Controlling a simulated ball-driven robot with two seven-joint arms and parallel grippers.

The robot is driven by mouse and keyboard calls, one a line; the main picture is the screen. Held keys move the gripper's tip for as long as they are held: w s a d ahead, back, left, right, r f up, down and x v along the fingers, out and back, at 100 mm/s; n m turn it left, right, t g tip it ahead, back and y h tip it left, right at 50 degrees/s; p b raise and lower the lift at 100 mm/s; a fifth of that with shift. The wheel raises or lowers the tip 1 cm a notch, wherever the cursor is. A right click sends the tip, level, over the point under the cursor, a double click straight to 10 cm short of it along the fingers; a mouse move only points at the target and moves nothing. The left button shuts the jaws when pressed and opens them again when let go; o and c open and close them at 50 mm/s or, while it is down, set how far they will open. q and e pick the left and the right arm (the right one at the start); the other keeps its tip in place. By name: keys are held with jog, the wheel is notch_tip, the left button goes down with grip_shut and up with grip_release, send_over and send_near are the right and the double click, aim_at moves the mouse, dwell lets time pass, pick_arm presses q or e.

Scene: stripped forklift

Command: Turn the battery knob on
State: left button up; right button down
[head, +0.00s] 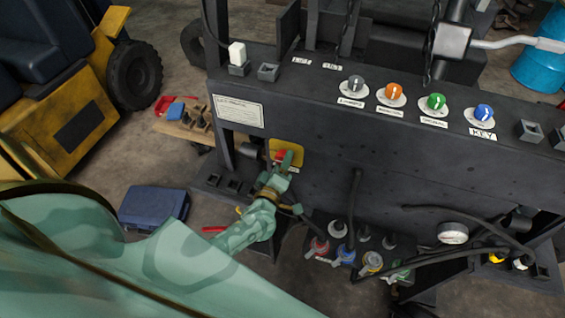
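A red knob (281,154) on a yellow plate (297,146) sits on the front of the dark forklift frame, left of centre; I take it to be the battery knob. My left gripper (285,163) is right at this knob, and its green fingers cover much of it. I cannot tell whether the fingers touch or grip the knob. The knob's angle is mostly hidden. My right gripper is not in view.
Grey, orange (395,91), green (436,101) and blue (484,112) knobs with labels line the panel top. Below stand coloured valves (346,254) and black hoses (355,200). A blue case (154,206) lies on the floor, left, near a yellow vehicle (80,110).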

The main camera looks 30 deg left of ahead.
pick_arm(q)
jog(key=o, duration=0.4)
jog(key=b+v, duration=0.1)
jog(key=v, duration=1.5)
jog(key=shift+s+d, duration=0.2)
